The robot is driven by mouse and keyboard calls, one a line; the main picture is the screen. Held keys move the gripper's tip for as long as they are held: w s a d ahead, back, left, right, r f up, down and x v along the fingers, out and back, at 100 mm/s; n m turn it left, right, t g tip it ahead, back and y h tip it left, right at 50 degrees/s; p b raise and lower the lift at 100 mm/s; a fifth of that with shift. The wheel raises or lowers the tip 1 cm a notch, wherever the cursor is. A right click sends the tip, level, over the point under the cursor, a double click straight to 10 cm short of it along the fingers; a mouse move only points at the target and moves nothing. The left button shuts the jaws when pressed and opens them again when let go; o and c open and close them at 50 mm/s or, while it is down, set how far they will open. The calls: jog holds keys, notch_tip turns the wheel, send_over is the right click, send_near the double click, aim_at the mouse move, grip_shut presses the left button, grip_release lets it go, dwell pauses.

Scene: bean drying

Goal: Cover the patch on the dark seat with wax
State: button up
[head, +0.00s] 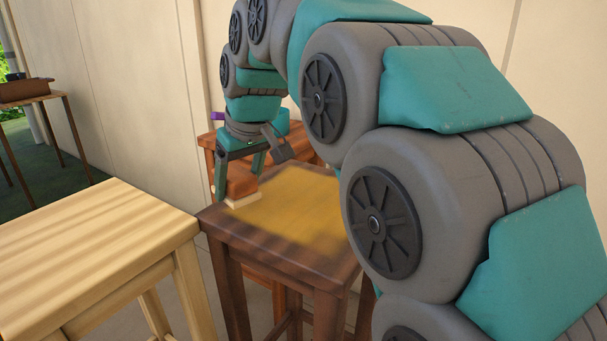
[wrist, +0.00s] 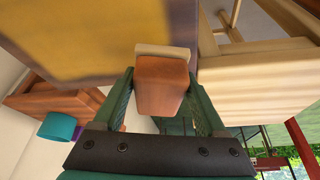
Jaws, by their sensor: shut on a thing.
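The dark wooden stool (head: 211,216) stands in the middle of the head view. A yellow-amber patch (head: 295,205) covers much of its seat, and dark brown wood shows along the near and left edges. My gripper (head: 240,178) is shut on a reddish-brown block (head: 241,186) with a pale pad under it. The pad rests at or just above the seat's left part, beside the amber area; I cannot tell if it touches. In the wrist view the block (wrist: 160,83) sits between the fingers, its pale pad (wrist: 162,50) towards the dark seat (wrist: 110,65). My arm hides the seat's right side.
A light wooden stool (head: 90,240) stands close at the left. A reddish-brown wooden piece of furniture (head: 207,142) stands behind the dark stool, with a teal object (head: 282,121) on it. A pale wall is behind. Another table (head: 40,99) is far left.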

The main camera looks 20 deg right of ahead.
aim_at(235, 172)
jog(key=shift+r+p, duration=0.75)
jog(key=shift+r, duration=1.45)
jog(key=shift+d, duration=0.1)
